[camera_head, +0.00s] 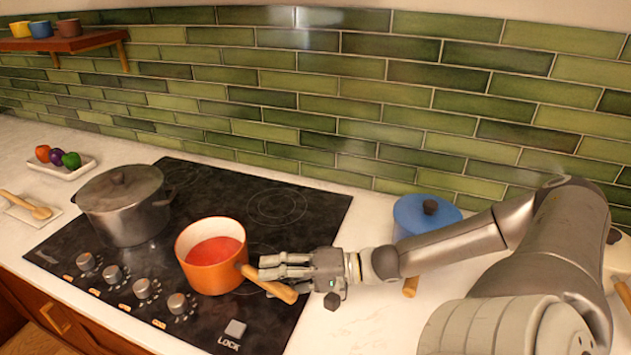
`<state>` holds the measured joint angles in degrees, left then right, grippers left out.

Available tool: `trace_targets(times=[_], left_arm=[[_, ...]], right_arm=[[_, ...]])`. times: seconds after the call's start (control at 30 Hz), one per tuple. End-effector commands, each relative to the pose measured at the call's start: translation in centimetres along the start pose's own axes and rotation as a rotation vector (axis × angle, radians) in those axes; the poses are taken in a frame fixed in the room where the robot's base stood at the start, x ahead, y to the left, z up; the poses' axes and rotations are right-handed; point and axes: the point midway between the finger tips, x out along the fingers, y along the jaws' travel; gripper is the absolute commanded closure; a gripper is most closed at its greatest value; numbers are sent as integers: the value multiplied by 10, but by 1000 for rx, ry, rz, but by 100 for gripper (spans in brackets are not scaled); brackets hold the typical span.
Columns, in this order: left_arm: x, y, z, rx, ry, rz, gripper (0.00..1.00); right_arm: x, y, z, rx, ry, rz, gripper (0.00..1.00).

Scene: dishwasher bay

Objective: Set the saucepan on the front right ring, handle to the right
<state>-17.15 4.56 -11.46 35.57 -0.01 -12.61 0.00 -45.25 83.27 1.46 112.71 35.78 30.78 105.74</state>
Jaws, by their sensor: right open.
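An orange saucepan (211,274) with red contents stands upright at the front right of the black hob (318,210), covering the ring under it. Its wooden handle (273,285) points right and toward the front edge. My right gripper (264,268) comes in from the right and is open at the handle. Its fingers overlap the handle's far side in the picture; I cannot tell whether they touch it. My left gripper is not in view.
A lidded grey pot (127,212) stands on the hob left of the saucepan. A blue lidded pot (417,216) sits on the counter behind my right arm. Knobs (143,288) line the hob's front. The back right ring (277,207) is bare.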

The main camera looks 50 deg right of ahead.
Motion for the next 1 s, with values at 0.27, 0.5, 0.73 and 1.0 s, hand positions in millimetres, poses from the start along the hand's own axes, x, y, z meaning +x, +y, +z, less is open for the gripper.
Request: trace_targets(times=[0.27,0.5,0.73,1.0], left_arm=[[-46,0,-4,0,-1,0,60],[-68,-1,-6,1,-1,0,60],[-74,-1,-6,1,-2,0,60],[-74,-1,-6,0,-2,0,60]], right_arm=[[-42,-5,0,4,2,5,56],[-74,-3,0,2,2,2,56],[-88,-1,0,1,0,0,56],[-89,-1,-1,-12,6,-5,56]])
